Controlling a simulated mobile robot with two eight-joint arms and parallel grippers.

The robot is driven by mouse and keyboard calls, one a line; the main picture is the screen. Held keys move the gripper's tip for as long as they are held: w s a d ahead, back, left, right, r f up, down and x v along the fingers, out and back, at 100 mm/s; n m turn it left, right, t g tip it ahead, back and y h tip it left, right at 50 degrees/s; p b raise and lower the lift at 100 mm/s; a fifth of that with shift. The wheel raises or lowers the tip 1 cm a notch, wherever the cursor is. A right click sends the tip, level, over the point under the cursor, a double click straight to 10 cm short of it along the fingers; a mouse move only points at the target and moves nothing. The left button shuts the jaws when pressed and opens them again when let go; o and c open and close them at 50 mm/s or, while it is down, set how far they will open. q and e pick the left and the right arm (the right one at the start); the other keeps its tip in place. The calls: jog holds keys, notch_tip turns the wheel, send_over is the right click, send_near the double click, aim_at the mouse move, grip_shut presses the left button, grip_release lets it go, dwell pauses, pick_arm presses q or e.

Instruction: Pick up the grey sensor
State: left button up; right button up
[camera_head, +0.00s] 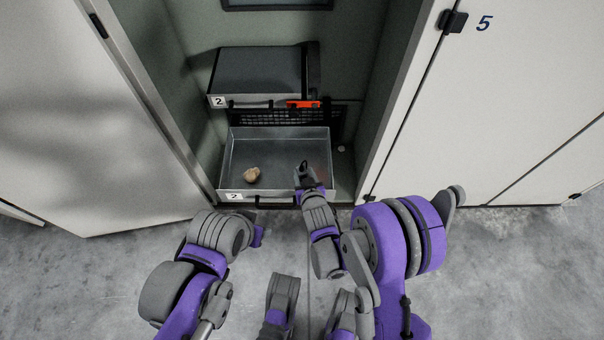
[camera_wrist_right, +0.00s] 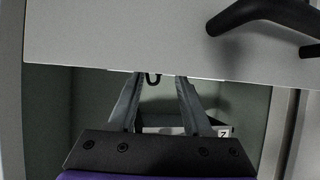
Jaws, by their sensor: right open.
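I cannot pick out a grey sensor for certain in either view. My right gripper (camera_head: 305,170) is at the right part of the open lower drawer (camera_head: 235,148) in the head view, covering part of it. In the right wrist view its two grey fingers (camera_wrist_right: 158,85) stand apart, and their tips are cut off by a pale panel (camera_wrist_right: 120,35). A small dark hook-shaped thing (camera_wrist_right: 153,79) shows between the fingers; I cannot tell what it is. My left arm is folded at the lower left, and its gripper cannot be made out.
A tan lump (camera_head: 251,175) lies in the lower drawer's left part. An upper drawer (camera_head: 258,68) with an orange-red thing (camera_head: 303,104) at its front stands above. An open cabinet door (camera_head: 80,130) stands left and a closed door (camera_head: 500,110) right. A black handle (camera_wrist_right: 265,14) juts from the pale panel.

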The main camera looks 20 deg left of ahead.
jog(key=b+x, duration=0.1)
jog(key=x, duration=0.7)
jog(key=shift+r, duration=0.1)
jog(key=shift+d, duration=0.1)
grip_shut()
